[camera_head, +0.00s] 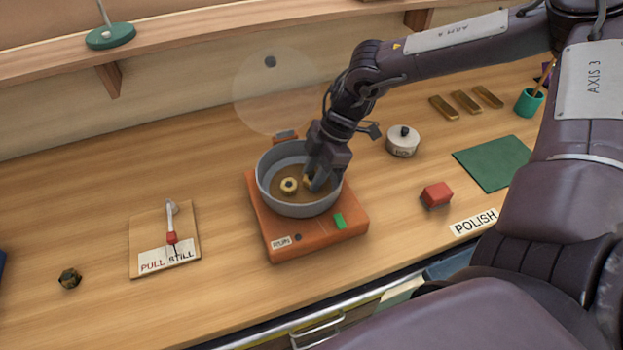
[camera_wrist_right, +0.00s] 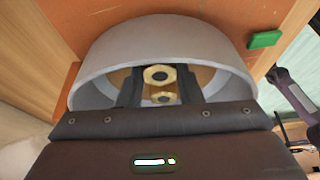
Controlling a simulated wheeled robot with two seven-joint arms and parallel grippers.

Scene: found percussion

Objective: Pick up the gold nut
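A grey round pan (camera_head: 268,200) stands on an orange base. My right gripper (camera_head: 312,183) reaches down into it from the upper right. In the right wrist view, a gold hex nut (camera_wrist_right: 158,74) sits between the two fingertips, its sides meeting both fingers with no gap showing. In the head view only a bit of gold shows at the fingertips. A second gold nut (camera_head: 289,185) lies hole-up in the pan, just left of the fingers. A gold shape below the gripped nut in the wrist view is partly hidden. My left gripper is not in view.
The orange base (camera_head: 330,228) has a green button. A lever board (camera_head: 150,232) and a dark nut (camera_head: 69,279) are to the left. A lidded pot (camera_head: 403,142), red block (camera_head: 436,195), green mat (camera_head: 492,163) and gold bars (camera_head: 466,101) are to the right.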

